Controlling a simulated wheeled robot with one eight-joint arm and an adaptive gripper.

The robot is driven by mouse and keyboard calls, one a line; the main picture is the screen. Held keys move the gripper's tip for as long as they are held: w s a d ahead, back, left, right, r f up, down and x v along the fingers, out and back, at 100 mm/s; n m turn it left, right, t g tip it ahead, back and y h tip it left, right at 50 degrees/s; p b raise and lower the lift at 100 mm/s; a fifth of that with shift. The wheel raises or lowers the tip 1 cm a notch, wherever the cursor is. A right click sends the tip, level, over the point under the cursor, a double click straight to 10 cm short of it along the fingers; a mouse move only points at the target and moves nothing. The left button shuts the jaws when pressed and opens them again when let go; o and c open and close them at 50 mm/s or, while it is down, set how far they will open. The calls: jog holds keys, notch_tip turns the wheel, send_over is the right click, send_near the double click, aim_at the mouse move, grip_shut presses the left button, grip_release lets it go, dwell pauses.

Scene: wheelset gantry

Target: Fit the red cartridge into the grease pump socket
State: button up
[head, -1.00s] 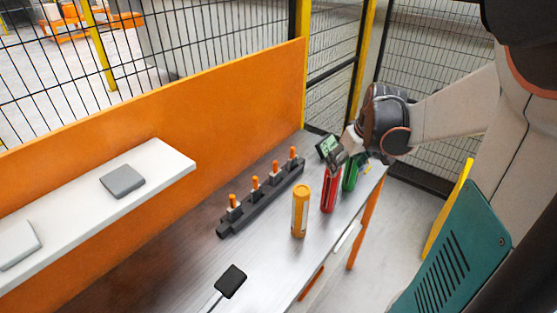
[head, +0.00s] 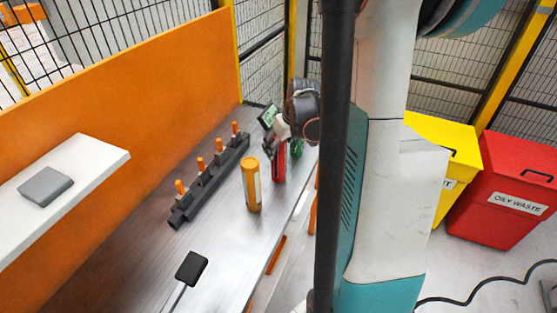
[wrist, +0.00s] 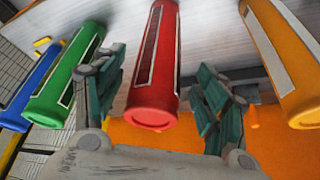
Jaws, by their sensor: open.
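The red cartridge (head: 279,162) stands upright on the metal bench, between the orange-yellow cartridge (head: 251,184) and the green one (head: 296,147). In the wrist view the red cartridge (wrist: 154,75) lies between the two spread teal fingers of my gripper (wrist: 161,82). I cannot make out a grease pump socket in either view.
Green (wrist: 68,80) and blue (wrist: 32,88) cartridges stand close on the left in the wrist view, the orange-yellow one (wrist: 287,65) on the right. A dark rack with orange-tipped pieces (head: 212,178) lies behind. A black paddle-shaped object (head: 191,268) is nearer. Yellow and red bins (head: 503,190) stand right.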

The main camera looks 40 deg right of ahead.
aim_at(278, 165)
jog(key=x, duration=0.3)
jog(key=shift+w+d+f+b, duration=0.15)
jog(key=shift+f+b, duration=0.1)
jog(key=shift+b, duration=0.15)
jog(key=c, duration=1.4)
jog(key=shift+o, duration=0.2)
jog(key=shift+r, duration=0.1)
